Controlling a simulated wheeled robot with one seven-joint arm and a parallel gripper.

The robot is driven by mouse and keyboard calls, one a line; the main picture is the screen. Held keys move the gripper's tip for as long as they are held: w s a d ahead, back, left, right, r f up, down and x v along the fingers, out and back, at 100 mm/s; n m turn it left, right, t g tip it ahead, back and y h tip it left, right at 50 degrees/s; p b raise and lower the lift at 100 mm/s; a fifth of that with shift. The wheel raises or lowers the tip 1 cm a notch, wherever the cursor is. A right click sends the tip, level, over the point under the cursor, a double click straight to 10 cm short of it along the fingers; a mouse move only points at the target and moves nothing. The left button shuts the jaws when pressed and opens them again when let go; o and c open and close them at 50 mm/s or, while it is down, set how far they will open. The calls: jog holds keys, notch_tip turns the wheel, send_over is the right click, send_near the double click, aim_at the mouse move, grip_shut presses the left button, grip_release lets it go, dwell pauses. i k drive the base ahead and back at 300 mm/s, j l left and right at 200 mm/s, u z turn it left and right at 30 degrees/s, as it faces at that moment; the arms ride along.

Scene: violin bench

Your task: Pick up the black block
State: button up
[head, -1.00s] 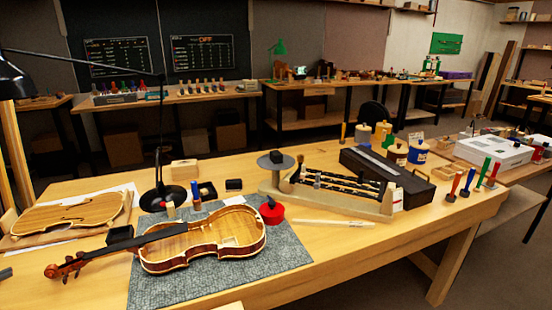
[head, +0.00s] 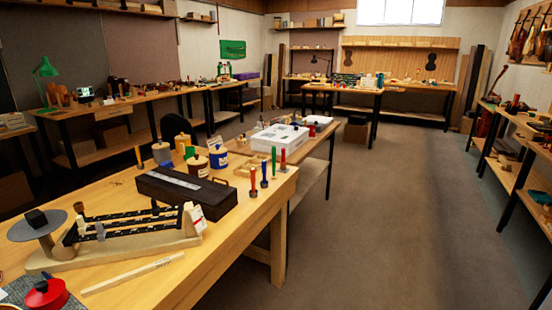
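A small black block (head: 36,219) sits on the round grey pan (head: 22,231) of a balance scale at the far left of the near bench. The scale (head: 125,245) has a wooden base and dark beams, and lies to the right of the pan. My gripper is not in view, so its state does not show.
Open floor (head: 390,220) lies to the right.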

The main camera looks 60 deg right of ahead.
aim_at(36, 218)
jog(key=l, duration=0.45)
jog(key=i+l+z, duration=0.1)
jog(key=l, duration=0.3)
jog(key=i+l, duration=0.15)
jog(key=l, duration=0.3)
jog(key=l+z, duration=0.1)
jog(key=l, duration=0.3)
jog(key=i+l, duration=0.15)
jog(key=l, duration=0.3)
jog(key=i+l+z, duration=0.1)
jog(key=l, duration=0.3)
jog(key=i+l, duration=0.15)
jog(key=l, duration=0.25)
jog(key=i+l+z, duration=0.1)
jog(key=l, duration=0.3)
jog(key=j, duration=0.35)
jog(key=u, duration=1.4)
jog(key=i+j+u, duration=0.25)
jog(key=i, duration=0.35)
jog(key=i+u, duration=0.3)
jog(key=i, duration=0.25)
